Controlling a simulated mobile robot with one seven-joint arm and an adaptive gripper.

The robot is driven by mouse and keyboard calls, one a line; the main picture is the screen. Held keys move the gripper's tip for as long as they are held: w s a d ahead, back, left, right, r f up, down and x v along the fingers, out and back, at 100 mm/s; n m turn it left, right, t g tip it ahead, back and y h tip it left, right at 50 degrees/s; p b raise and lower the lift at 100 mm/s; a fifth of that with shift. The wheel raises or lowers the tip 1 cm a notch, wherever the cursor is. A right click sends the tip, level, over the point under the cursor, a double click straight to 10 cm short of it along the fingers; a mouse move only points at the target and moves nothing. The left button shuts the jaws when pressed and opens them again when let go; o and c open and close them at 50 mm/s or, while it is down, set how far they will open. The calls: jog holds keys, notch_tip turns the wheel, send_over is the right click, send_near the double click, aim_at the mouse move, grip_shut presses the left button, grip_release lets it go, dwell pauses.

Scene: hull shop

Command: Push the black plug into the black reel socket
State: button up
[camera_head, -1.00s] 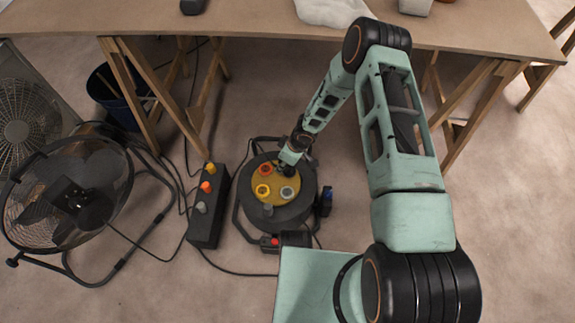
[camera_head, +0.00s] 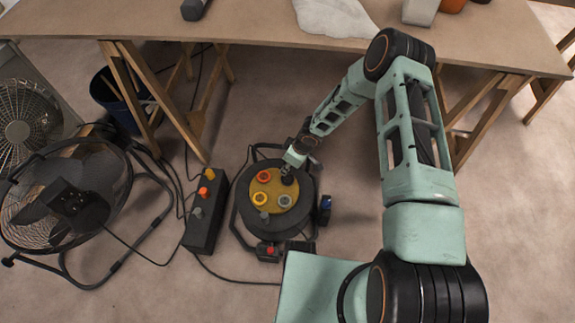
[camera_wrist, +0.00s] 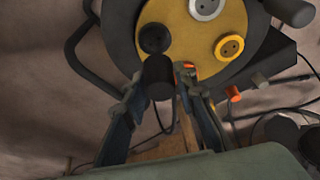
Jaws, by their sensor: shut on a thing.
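The reel (camera_head: 303,209) lies on the floor with its yellow face (camera_head: 273,187) up. My gripper (camera_head: 288,170) is over the far right of that face and hides much of what is there. In the wrist view my gripper (camera_wrist: 160,95) is shut on the black plug (camera_wrist: 158,80), one finger on each side. The black reel socket (camera_wrist: 153,38) shows just beyond the plug's end and looks empty. The plug appears just short of it and out of line by a little; the height gap cannot be told.
Red (camera_head: 263,176), yellow (camera_head: 260,199) and grey (camera_head: 285,201) sockets share the face. A power strip (camera_head: 205,230) with yellow, orange and grey plugs stands left of the reel. A fan (camera_head: 70,197) is farther left. A workbench (camera_head: 250,25) spans the back.

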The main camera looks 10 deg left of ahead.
aim_at(285, 178)
jog(key=shift+f+b, duration=1.65)
jog(key=shift+f, duration=1.15)
jog(key=shift+b, duration=0.7)
jog(key=shift+f+b, duration=0.55)
jog(key=o, duration=1.1)
jog(key=v, duration=1.2)
jog(key=shift+d, duration=0.1)
